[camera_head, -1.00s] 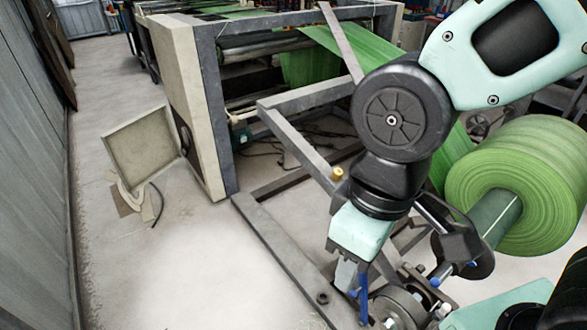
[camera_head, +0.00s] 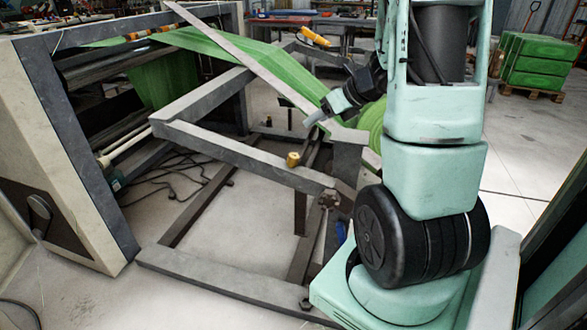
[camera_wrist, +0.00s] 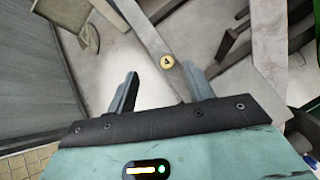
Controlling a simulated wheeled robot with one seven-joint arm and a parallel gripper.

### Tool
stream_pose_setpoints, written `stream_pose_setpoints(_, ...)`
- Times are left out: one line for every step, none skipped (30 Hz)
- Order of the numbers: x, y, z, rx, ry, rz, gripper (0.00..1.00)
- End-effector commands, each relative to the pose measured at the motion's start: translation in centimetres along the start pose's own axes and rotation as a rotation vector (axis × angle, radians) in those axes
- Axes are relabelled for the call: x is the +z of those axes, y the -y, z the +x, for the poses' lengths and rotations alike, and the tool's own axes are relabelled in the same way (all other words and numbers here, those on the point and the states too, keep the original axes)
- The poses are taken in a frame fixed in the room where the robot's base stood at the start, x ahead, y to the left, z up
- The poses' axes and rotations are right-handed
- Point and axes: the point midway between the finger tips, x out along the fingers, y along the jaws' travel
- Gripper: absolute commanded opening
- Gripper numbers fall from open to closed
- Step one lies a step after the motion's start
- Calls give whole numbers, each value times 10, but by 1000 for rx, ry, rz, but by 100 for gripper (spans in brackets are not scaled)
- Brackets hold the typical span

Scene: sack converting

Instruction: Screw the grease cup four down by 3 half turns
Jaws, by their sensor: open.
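The brass grease cup (camera_head: 293,160) stands upright on the grey frame beam (camera_head: 235,152) in the head view. In the wrist view the cup (camera_wrist: 168,62) is seen from above, small and round with a dark mark on top. It lies just beyond and between the fingertips of my gripper (camera_wrist: 160,70). The gripper is open and empty, with the cup apart from both fingers.
The beige-grey machine side panel (camera_head: 55,150) stands at left. Green film (camera_head: 240,52) runs over the machine, with a diagonal grey bar (camera_head: 262,68) near my gripper. Low floor rails (camera_head: 225,285) and dark cables lie under the beam. Green stacks (camera_head: 540,60) stand at back right.

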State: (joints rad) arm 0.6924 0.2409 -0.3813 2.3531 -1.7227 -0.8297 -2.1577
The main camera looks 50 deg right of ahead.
Motion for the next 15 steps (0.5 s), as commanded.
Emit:
stream_pose_setpoints(-19,10,-5,15,-10,-53,52)
stream_pose_setpoints(-25,12,-9,26,-15,-87,52)
stream_pose_setpoints(-32,15,-14,40,-21,-124,52)
stream_pose_setpoints(-36,16,-16,47,-23,-143,52)
stream_pose_setpoints(-40,16,-18,55,-26,-161,52)
stream_pose_setpoints(-42,17,-19,62,-27,-176,52)
stream_pose_setpoints(-44,17,-18,66,-28,-183,52)
stream_pose_setpoints(-44,17,-16,68,-29,-187,52)
stream_pose_setpoints(-45,16,-13,70,-29,-190,52)
stream_pose_setpoints(-45,16,-9,71,-30,-191,52)
stream_pose_setpoints(-45,15,-5,72,-30,-192,52)
stream_pose_setpoints(-45,15,2,71,-30,-190,52)
stream_pose_setpoints(-46,14,8,72,-31,-190,52)
stream_pose_setpoints(-46,14,14,72,-31,-189,52)
stream_pose_setpoints(-46,14,22,72,-30,-190,52)
